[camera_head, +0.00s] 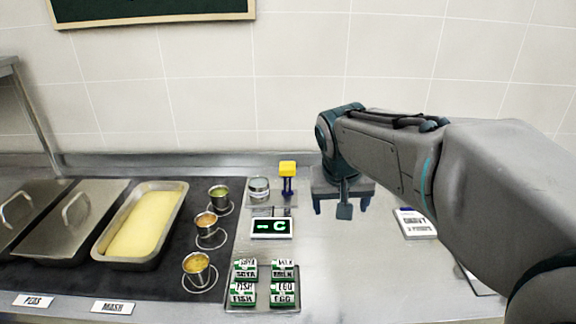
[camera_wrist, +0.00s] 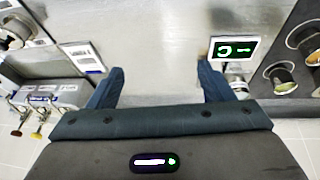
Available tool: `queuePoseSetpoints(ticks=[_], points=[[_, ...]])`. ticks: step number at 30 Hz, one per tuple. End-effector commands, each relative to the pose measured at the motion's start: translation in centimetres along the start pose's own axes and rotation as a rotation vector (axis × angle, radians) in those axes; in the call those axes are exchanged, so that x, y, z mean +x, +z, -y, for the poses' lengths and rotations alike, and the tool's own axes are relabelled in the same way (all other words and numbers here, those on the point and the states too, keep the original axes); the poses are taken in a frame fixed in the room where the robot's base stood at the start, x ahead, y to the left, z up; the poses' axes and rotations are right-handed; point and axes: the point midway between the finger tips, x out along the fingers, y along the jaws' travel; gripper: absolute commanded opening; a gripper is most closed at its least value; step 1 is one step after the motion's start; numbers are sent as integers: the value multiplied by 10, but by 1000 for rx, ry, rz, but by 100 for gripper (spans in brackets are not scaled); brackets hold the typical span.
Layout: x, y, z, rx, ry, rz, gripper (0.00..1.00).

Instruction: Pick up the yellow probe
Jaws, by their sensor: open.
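The yellow probe (camera_head: 288,168) stands upright at the back of the counter, with a yellow block-shaped head on a dark blue stem. It stands on a small metal tray beside a round metal cup. My gripper (camera_head: 341,206) is to the right of the probe in the head view, pointing down over the bare counter, apart from it. In the wrist view my gripper (camera_wrist: 160,82) has its two dark fingers wide apart with nothing between them. I cannot make out the probe clearly in the wrist view; the right finger covers part of that area.
A display (camera_head: 272,227) stands in front of the probe; it also shows in the wrist view (camera_wrist: 233,48). Green-and-white packets (camera_head: 243,294) lie in front. Small cups (camera_head: 206,226) and a yellow-filled pan (camera_head: 144,224) are left. A booklet (camera_head: 416,223) lies right.

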Motion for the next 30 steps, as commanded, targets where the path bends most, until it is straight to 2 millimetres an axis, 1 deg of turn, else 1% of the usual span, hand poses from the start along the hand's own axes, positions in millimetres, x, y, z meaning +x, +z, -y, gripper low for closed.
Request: queuePoseSetpoints(ticks=[1,3,5,6,9,12,16,20,22,30], points=[[15,-23,14,3,7,-17,74],[24,-54,32,18,12,-47,74],[33,-79,48,33,13,-72,74],[38,-95,60,45,12,-89,74],[52,-130,87,77,2,-129,74],[64,-157,109,112,-11,-160,74],[75,-179,128,149,-26,-187,74],[81,-189,136,170,-33,-200,74],[88,-192,137,174,-34,-200,74],[138,-202,138,175,-34,-199,74]])
